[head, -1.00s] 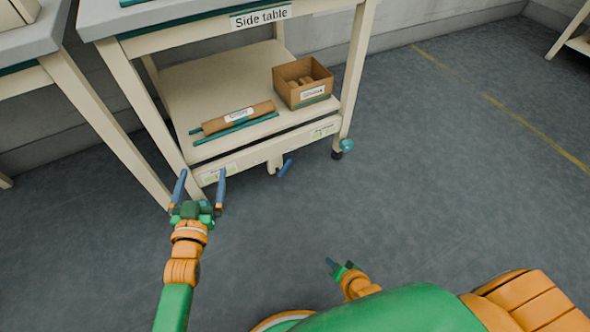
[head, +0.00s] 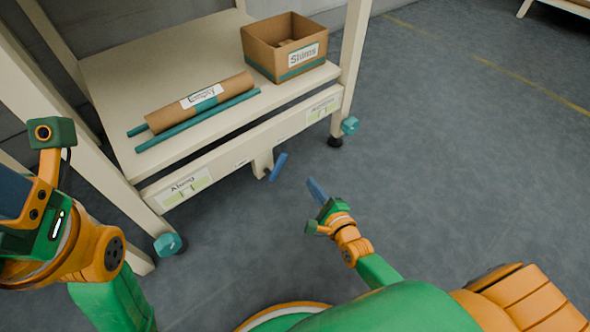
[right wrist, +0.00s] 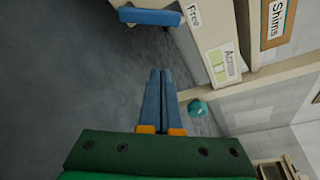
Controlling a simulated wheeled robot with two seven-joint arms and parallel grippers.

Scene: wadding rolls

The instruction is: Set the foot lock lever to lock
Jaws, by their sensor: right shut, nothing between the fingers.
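The blue foot lock lever (head: 278,167) sticks out from a cream bracket under the table's low front rail (head: 225,157). It points out from the bracket at a slant. In the right wrist view the lever (right wrist: 150,17) is at the top, beside the label "Free" (right wrist: 194,15). My right gripper (head: 315,188) is shut and empty, a short way right of and in front of the lever, not touching it. Its closed blue fingers (right wrist: 158,95) show in the right wrist view. My left gripper (head: 12,192) is at the left edge, its fingers cut off.
The rail carries labels "Along" (head: 185,187) and "Across" (right wrist: 224,65). Teal foot parts (head: 168,244) and (head: 350,125) sit at the table legs. The lower shelf holds an "Empty" roll (head: 170,116), teal rods and a "Shims" box (head: 262,58). Floor to the right is clear.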

